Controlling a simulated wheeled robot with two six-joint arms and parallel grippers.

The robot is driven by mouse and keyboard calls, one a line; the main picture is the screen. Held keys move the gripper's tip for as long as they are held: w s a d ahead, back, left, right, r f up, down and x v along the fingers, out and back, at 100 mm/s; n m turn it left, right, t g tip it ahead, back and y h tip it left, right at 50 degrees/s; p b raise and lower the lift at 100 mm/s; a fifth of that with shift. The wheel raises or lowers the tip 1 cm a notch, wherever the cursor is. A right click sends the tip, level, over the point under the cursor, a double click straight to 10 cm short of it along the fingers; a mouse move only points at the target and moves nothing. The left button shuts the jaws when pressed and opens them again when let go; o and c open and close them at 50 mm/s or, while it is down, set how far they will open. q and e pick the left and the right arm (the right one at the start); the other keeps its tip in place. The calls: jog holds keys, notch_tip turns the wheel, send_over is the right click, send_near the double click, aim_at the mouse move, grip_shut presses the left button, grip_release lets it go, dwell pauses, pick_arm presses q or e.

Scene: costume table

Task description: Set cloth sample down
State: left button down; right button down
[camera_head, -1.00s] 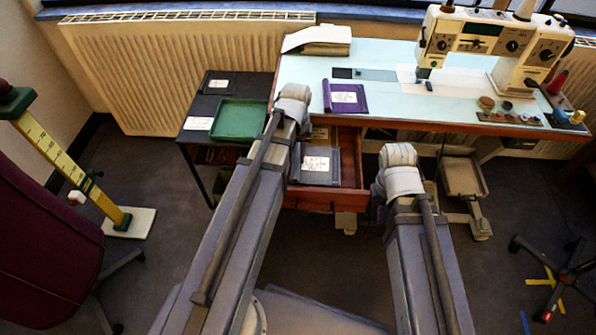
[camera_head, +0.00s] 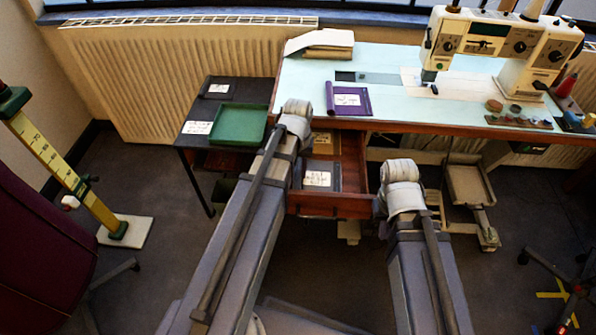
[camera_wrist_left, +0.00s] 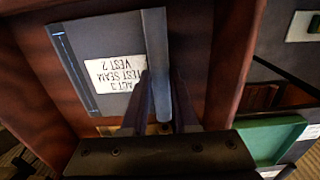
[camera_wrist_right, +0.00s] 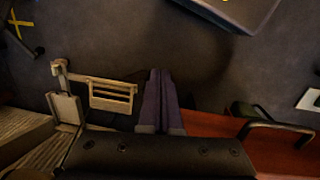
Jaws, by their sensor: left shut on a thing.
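The grey cloth sample (camera_head: 321,170), with a white label, is inside the open wooden drawer (camera_head: 357,195) under the table. In the left wrist view its label reads "Act 3 test seam vest 2" upside down, and its rolled edge (camera_wrist_left: 155,60) runs between my left fingers. My left gripper (camera_wrist_left: 160,108) is shut on that edge; in the head view the wrist hides its fingers. I cannot tell whether the sample touches the drawer floor. My right gripper (camera_wrist_right: 158,95) is shut and empty, over the floor to the right of the drawer.
A tan labelled piece (camera_head: 324,144) lies farther back in the drawer. A purple sample (camera_head: 350,100) lies on the table (camera_head: 415,108) above. A green tray (camera_head: 238,125) and dark labelled pieces are on the side table at left. A sewing machine (camera_head: 497,45) stands at right.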

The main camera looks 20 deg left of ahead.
pick_arm(q)
jog(key=shift+f, duration=0.25)
jog(key=c, duration=0.7)
grip_release()
jog(key=shift+r, duration=0.1)
notch_tip(320, 180, up, 12)
jog(key=p, duration=1.2)
jog(key=s+d+m, duration=0.2)
jog(key=s+d, duration=0.1)
jog(key=d, duration=0.2)
jog(key=s+d+m, duration=0.2)
jog(key=s+d, duration=0.2)
jog(key=d, duration=0.1)
jog(key=s+d+m+y, duration=0.1)
jog(key=s+d+m, duration=0.2)
jog(key=d, duration=0.3)
jog(key=shift+s+r, duration=0.2)
jog(key=shift+s, duration=0.4)
